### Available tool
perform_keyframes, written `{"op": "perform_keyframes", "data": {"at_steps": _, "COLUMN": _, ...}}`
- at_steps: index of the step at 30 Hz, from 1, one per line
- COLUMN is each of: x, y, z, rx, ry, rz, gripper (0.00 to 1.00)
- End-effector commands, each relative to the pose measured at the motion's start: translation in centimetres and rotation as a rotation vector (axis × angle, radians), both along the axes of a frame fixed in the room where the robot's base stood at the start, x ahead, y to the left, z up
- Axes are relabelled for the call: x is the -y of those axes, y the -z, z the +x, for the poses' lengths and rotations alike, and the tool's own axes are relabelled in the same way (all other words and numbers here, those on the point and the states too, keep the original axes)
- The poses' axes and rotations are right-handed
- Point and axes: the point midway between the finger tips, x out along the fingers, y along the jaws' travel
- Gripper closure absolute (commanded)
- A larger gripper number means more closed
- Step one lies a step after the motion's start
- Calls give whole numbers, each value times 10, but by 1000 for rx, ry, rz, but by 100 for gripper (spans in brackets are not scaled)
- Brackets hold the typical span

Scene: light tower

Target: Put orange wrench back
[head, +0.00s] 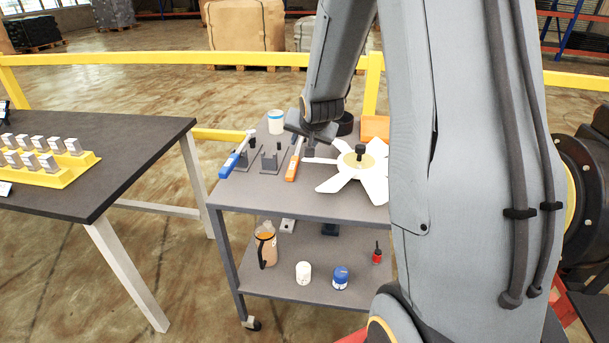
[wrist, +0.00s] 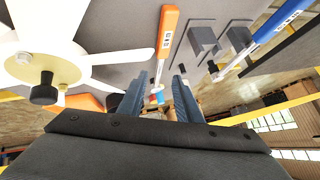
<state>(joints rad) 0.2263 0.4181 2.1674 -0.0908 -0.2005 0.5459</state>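The orange wrench (head: 293,165) lies on the top of a grey cart (head: 250,197), left of a white fan (head: 375,170). In the wrist view the orange handle (wrist: 167,38) is at the top middle, its thin shaft running down toward the fingers. My gripper (head: 311,150) is over the cart top near the wrench's far end. In the wrist view its two fingers (wrist: 158,86) are apart, with the shaft end seen between them; I cannot tell whether it is truly between them. Grey brackets (head: 270,161) stand between the orange wrench and a blue wrench (head: 236,157).
A white cup (head: 275,122) and an orange box (head: 375,128) stand at the cart's back. The lower shelf holds a jug (head: 266,246) and small bottles. A dark table (head: 120,160) with a yellow rack (head: 50,172) stands left. A yellow rail (head: 240,62) runs behind.

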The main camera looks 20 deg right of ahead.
Motion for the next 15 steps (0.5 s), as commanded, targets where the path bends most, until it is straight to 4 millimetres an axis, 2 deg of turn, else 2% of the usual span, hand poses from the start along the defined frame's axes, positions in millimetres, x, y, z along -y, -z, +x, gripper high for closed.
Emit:
{"op": "perform_keyframes", "data": {"at_steps": 1, "x": -20, "y": 0, "z": -23, "rx": -64, "ry": -49, "rz": -17, "gripper": 69}}
{"op": "perform_keyframes", "data": {"at_steps": 2, "x": -32, "y": 2, "z": -40, "rx": -114, "ry": -85, "rz": -29, "gripper": 69}}
{"op": "perform_keyframes", "data": {"at_steps": 3, "x": -49, "y": 5, "z": -67, "rx": -187, "ry": -141, "rz": -45, "gripper": 69}}
{"op": "perform_keyframes", "data": {"at_steps": 5, "x": -72, "y": 8, "z": -110, "rx": -298, "ry": -227, "rz": -70, "gripper": 69}}
{"op": "perform_keyframes", "data": {"at_steps": 6, "x": -86, "y": 11, "z": -140, "rx": -369, "ry": -287, "rz": -84, "gripper": 69}}
{"op": "perform_keyframes", "data": {"at_steps": 9, "x": -113, "y": 14, "z": -208, "rx": -523, "ry": -429, "rz": -105, "gripper": 69}}
{"op": "perform_keyframes", "data": {"at_steps": 12, "x": -130, "y": 14, "z": -261, "rx": -636, "ry": -541, "rz": -113, "gripper": 69}}
{"op": "perform_keyframes", "data": {"at_steps": 15, "x": -137, "y": 14, "z": -293, "rx": -703, "ry": -612, "rz": -115, "gripper": 69}}
